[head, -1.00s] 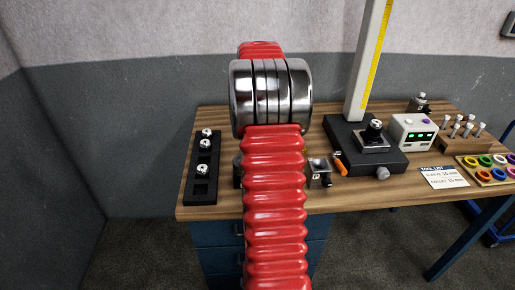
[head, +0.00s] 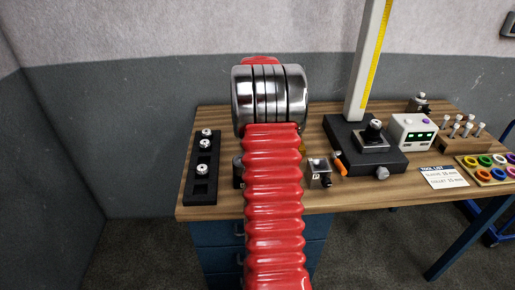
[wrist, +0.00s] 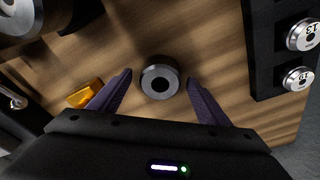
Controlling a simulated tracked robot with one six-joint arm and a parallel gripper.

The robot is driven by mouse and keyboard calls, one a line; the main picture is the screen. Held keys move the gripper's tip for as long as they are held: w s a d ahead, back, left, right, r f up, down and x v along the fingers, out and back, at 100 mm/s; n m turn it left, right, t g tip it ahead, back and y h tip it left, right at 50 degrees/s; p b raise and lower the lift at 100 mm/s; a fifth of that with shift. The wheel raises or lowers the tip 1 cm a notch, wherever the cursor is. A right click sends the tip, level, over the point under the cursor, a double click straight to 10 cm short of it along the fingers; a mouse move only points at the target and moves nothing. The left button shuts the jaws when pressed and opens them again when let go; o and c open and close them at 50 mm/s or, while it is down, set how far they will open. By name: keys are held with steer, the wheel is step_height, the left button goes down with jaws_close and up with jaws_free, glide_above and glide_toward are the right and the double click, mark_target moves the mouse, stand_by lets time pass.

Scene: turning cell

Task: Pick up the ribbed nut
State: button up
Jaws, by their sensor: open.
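A short round metal piece with a dark hole in its middle, which I take for the ribbed nut (wrist: 160,82), stands on the wooden bench top in the wrist view. Ribs on its side are too small to make out. My gripper (wrist: 159,76) is open, with one dark finger to the left of the nut and one to the right. A gap shows on each side, and neither finger appears to touch it. I cannot tell the height of the fingers above the bench. In the head view my red arm hides the nut and my gripper.
An orange block (wrist: 85,94) lies by the left finger in the wrist view. A black rack (wrist: 262,50) with metal tool holders stands to the right. In the head view, a measuring stand (head: 350,155), a small metal block (head: 319,172) and a display box (head: 413,132) stand right of my arm.

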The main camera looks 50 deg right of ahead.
steer(key=shift+d+f, duration=0.1)
steer(key=shift+f, duration=0.6)
steer(key=shift+c, duration=0.7)
steer(key=c, duration=1.1)
steer(key=shift+r, duration=0.2)
step_height(320, 180, up, 10)
steer(key=shift+f, duration=0.15)
